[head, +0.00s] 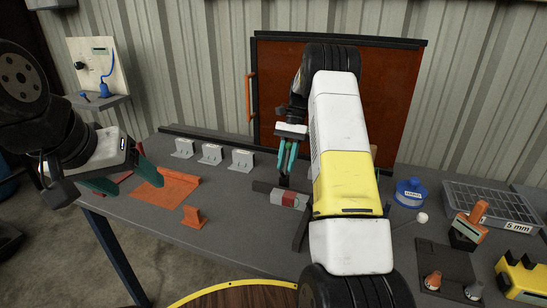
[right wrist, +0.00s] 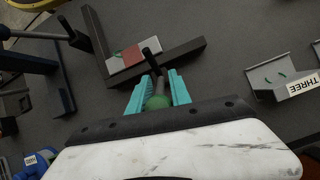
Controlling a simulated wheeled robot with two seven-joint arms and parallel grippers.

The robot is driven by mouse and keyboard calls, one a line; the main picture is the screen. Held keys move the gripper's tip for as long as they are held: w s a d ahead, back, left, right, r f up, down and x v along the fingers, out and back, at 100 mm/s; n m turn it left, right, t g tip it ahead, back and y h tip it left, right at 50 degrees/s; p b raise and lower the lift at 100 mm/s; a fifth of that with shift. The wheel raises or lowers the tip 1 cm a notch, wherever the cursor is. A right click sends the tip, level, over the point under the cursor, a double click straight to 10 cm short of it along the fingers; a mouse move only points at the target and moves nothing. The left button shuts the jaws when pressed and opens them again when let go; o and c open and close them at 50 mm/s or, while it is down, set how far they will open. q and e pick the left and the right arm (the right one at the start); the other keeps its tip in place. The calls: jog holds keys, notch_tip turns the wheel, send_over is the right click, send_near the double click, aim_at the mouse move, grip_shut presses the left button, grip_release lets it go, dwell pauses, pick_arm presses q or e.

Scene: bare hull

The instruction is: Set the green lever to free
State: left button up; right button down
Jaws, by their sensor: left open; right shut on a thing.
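The green lever's round green knob (right wrist: 157,102) sits between the teal fingers of my right gripper (right wrist: 160,88) in the right wrist view. The gripper is shut on it. A dark stem runs from the knob to a dark angled bracket (right wrist: 182,52) with a grey and a red patch (right wrist: 131,56). In the head view my right gripper (head: 287,165) points down at this fixture, beside its grey and red block (head: 284,199). My left gripper (head: 134,184) is open and empty at the left, over the table edge.
Orange brackets (head: 166,190) lie at the table's left. Several grey label stands (head: 212,154) line the back. A blue roll (head: 410,192), a compartment box (head: 490,204) and an orange-handled tool (head: 469,225) stand at the right. A red-brown panel (head: 390,95) stands behind.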

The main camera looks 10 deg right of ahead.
aim_at(288, 149)
jog(key=shift+w+d+f+g+y, duration=0.15)
jog(key=shift+w+g+y, duration=0.15)
jog(key=shift+g, duration=0.2)
dwell(0.3)
jog(key=c, duration=1.3)
grip_release()
jog(key=shift+r, duration=0.3)
jog(key=r, duration=0.3)
jog(key=shift+s, duration=0.2)
jog(key=s+a+r, duration=0.1)
jog(key=s+a, duration=0.4)
jog(key=s, duration=0.9)
jog(key=shift+s+a+r, duration=0.15)
jog(key=shift+s+a, duration=0.05)
jog(key=shift+s, duration=0.1)
